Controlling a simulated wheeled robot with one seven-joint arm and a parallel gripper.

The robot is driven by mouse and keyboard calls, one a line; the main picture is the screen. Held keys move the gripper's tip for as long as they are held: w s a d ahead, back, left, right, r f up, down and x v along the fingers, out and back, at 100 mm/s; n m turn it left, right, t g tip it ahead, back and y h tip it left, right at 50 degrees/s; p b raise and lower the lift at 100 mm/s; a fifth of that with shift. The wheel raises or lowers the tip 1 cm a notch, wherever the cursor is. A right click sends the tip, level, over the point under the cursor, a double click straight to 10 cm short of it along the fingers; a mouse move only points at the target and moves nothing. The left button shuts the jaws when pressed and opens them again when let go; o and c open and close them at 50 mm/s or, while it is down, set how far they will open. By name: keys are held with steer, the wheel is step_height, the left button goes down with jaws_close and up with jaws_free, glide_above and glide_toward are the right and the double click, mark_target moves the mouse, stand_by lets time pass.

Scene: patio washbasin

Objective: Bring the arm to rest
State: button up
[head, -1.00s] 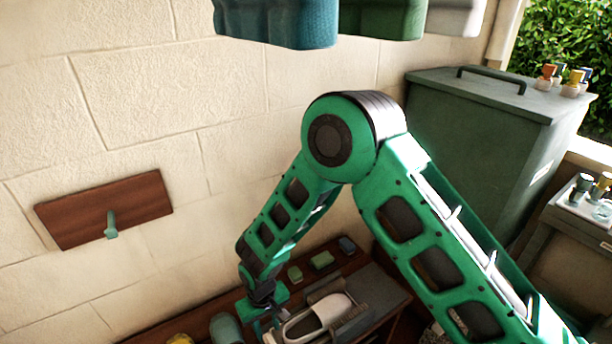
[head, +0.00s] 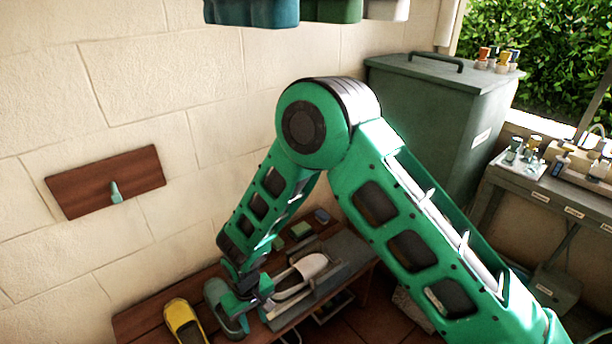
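My green arm reaches across the middle of the head view, its elbow high and its forearm hanging down to the left. My gripper (head: 248,292) is at its lower end, over the brown bench (head: 140,318), between a grey-green clog-like shoe (head: 218,298) and a white shoe (head: 312,266) in a grey holder. It overlaps the grey-green shoe in the picture; I cannot tell whether they touch. Its fingers are small and dark, so I cannot tell whether it is open or shut. I see nothing clearly held.
A yellow shoe (head: 184,322) stands at the bench's front left. A wooden board with a peg (head: 106,183) is on the wall. A dark green cabinet (head: 430,120) and a side table with bottles (head: 550,190) stand right. Blue, green and white items hang overhead.

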steer(key=w+d+r+m+h, duration=0.1)
steer(key=w+d+r+m, duration=0.1)
steer(key=w+d+r, duration=0.45)
steer(key=w+d+r+m, duration=0.1)
steer(key=w+d+r, duration=0.3)
steer(key=d+r, duration=0.55)
steer(key=d+r+m, duration=0.1)
steer(key=d+r, duration=0.2)
steer(key=d, duration=0.3)
steer(key=s+d+r+m, duration=0.1)
steer(key=d+r, duration=0.2)
steer(key=d, duration=0.3)
steer(key=d+r+m, duration=0.1)
steer(key=d+r, duration=0.2)
steer(key=d, duration=0.4)
steer(key=s+d+r+m, duration=0.2)
steer(key=s+d+r, duration=0.2)
steer(key=s+d, duration=0.25)
steer(key=s+d+r+m, duration=0.2)
steer(key=s+d+r, duration=0.25)
steer(key=d, duration=0.35)
steer(key=s+d+r+m, duration=0.1)
steer(key=s+d+m, duration=0.1)
steer(key=s, duration=0.5)
steer(key=s+d+r+m+y, duration=0.1)
steer(key=s+d, duration=0.2)
steer(key=s, duration=0.5)
steer(key=shift+d+m, duration=0.4)
steer(key=shift+r, duration=0.1)
